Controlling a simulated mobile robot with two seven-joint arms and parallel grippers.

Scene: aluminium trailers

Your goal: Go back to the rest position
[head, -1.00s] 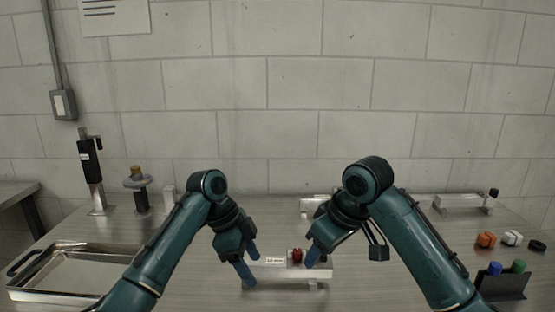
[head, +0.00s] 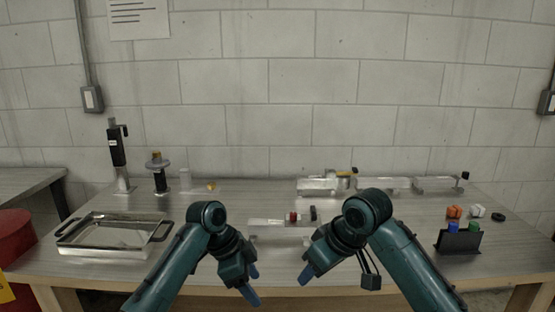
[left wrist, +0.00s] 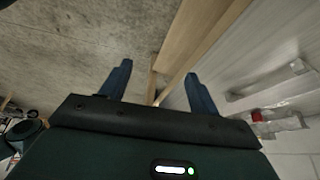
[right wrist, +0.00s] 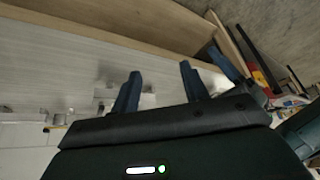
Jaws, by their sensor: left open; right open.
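My left gripper (head: 252,288) is in the lower middle of the head view, in front of the table's front edge. Its two blue fingers are apart with nothing between them in the left wrist view (left wrist: 155,85). My right gripper (head: 308,270) is to its right, near the table's front edge. Its fingers are apart and empty in the right wrist view (right wrist: 160,85). An aluminium trailer (head: 268,232) with a red part (head: 293,216) stands on the table beyond both grippers, apart from them. My right arm hides part of its right side.
A metal tray (head: 75,240) lies at the table's left. A black-handled tool (head: 117,150) stands behind it. More aluminium pieces (head: 398,186) line the back right. A dark holder (head: 458,242) with coloured caps is at the right. A red bin (head: 14,232) stands left of the table.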

